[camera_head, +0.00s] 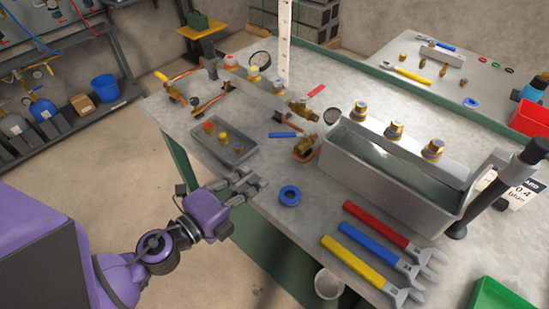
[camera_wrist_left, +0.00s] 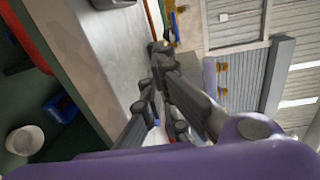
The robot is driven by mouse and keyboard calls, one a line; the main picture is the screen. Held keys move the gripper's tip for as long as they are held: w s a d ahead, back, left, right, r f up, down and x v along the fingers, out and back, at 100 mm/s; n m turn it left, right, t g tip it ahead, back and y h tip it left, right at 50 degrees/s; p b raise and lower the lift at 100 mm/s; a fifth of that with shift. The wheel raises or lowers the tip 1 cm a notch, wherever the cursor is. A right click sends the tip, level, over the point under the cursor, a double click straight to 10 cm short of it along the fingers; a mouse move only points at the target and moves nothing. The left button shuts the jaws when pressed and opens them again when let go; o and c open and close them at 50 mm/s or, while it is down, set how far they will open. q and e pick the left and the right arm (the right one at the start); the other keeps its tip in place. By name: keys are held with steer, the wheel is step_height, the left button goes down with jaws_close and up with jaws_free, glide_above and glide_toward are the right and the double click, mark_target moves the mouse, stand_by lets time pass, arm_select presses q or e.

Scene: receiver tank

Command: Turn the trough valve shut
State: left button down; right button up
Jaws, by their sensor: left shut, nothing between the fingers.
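The grey trough (camera_head: 335,185) holds clear liquid and stands on the right half of the metal bench. A brass valve fitting (camera_head: 304,147) on copper pipe sits at its left end. Another brass fitting (camera_head: 303,111) with a blue lever-like bar (camera_head: 283,134) nearby is just behind it; I cannot tell which is the trough valve or how far it is turned. My left gripper (camera_head: 256,182) is shut and empty at the bench's near edge, in front of these fittings and apart from them. Its fingers (camera_wrist_left: 154,80) also show in the left wrist view. My right gripper is not in view.
A grey tray (camera_head: 222,151) with small brass parts lies beyond my left gripper. A blue ring (camera_head: 290,195) lies to its right. Red, blue and yellow wrenches (camera_head: 375,226) lie at the near edge.

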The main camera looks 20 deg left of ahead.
mark_target(289, 134)
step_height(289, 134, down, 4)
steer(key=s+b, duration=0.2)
arm_select(q)
steer(key=s+d+r+t, duration=0.1)
steer(key=s+d+r, duration=0.1)
steer(key=s+d, duration=0.15)
steer(key=shift+h, duration=0.3)
steer(key=w+p, duration=0.2)
steer(key=w, duration=0.1)
steer(key=w+d+r+p, duration=0.1)
steer(key=w, duration=0.1)
steer(key=p+x, duration=0.2)
steer(key=x, duration=0.3)
steer(key=shift+a+f, duration=0.1)
steer(key=shift+f, duration=0.05)
steer(key=shift+w+a+f, duration=0.15)
steer(key=shift+w+a, duration=0.15)
steer(key=shift+w, duration=0.2)
steer(key=shift+w+a+f, duration=0.1)
steer(key=shift+w+a, duration=0.15)
steer(key=shift+w, duration=0.25)
steer(key=shift+w+a, duration=0.25)
steer(key=shift+w, duration=0.15)
steer(key=shift+f, duration=0.1)
steer(key=shift+w+a, duration=0.15)
steer(key=shift+a, duration=0.1)
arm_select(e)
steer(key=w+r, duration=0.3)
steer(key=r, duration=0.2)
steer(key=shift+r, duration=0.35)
